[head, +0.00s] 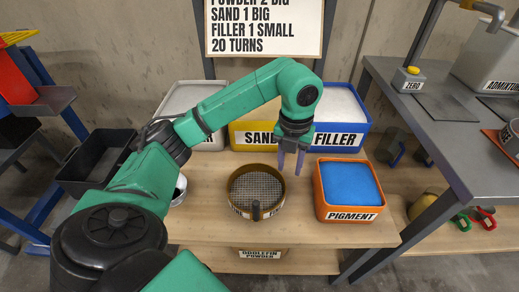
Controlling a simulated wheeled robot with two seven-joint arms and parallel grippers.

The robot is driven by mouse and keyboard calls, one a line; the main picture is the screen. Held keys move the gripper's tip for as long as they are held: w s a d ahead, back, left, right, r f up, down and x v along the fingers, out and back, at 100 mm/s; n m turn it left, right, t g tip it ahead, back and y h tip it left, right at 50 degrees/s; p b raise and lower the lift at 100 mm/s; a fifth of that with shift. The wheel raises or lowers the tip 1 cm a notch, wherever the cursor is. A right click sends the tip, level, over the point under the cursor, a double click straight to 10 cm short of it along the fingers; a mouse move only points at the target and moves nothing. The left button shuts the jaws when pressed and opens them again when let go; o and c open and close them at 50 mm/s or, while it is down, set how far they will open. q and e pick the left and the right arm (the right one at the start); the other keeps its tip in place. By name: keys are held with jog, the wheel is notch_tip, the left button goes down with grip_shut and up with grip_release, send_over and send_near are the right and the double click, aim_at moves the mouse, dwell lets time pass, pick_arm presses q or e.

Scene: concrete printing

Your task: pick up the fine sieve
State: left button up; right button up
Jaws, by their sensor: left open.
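The fine sieve (256,171) is a round brown-rimmed sieve with a grey mesh, lying on the wooden table. A label and a short dark handle show on its front side. My left gripper (291,168) is open and points down, above and a little to the right of the sieve, with its fingers apart from the rim. Nothing shows between its fingers. My right gripper is not in the picture.
An orange pigment tub (348,216) stands close to the right of the sieve. Behind are the yellow sand bin (238,137) and blue filler bin (338,140). A black bin (75,181) is at left. A grey table (447,139) stands at right.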

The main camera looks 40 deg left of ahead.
pick_arm(q)
jog(key=f, duration=1.4)
jog(key=shift+s+f, duration=0.1)
jog(key=shift+s, duration=0.15)
grip_shut()
dwell(0.5)
